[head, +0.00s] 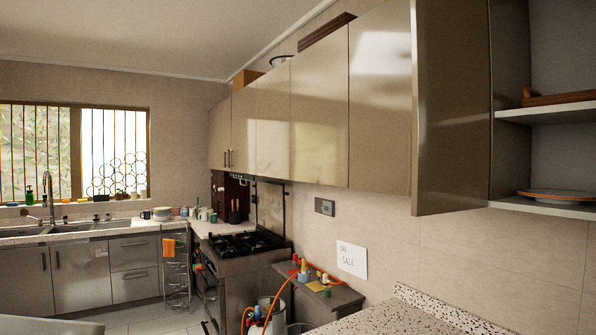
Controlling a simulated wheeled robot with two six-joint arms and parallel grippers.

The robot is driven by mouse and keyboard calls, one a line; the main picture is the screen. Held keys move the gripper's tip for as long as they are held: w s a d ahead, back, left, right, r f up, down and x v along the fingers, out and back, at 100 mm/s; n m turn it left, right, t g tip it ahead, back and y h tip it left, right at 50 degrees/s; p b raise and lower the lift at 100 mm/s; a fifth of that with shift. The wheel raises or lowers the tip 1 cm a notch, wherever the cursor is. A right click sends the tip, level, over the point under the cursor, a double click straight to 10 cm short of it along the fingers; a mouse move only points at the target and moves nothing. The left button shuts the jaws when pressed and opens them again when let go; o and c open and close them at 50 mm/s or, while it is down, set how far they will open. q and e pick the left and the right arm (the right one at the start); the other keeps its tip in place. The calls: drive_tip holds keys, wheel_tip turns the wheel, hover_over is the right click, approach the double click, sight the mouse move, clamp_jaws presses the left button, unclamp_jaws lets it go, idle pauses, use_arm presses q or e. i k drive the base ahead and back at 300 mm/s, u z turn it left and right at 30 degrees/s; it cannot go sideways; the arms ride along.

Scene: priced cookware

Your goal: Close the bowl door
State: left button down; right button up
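The wall cupboard at the right stands open in the head view. Its door (455,110) is swung outward and sticks out to the left of the opening, hinged near the cupboard's left side. Inside, a shallow dish with an orange rim (556,195) sits on the lower shelf (540,208). A brown wooden item (558,97) lies on the upper shelf (550,112). The right part of the cupboard is cut off by the frame edge. Neither of my grippers shows in this view.
Shut wall cupboards (318,105) run leftward from the open door. Below are a speckled countertop (385,318), a stove (245,245) and a gas cylinder (270,313) with an orange hose. A paper sign (352,259) hangs on the wall. Floor (150,320) shows at lower left.

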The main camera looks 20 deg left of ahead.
sight(448, 168)
drive_tip(key=u, duration=0.9)
drive_tip(key=i, duration=0.45)
drive_tip(key=z, duration=0.15)
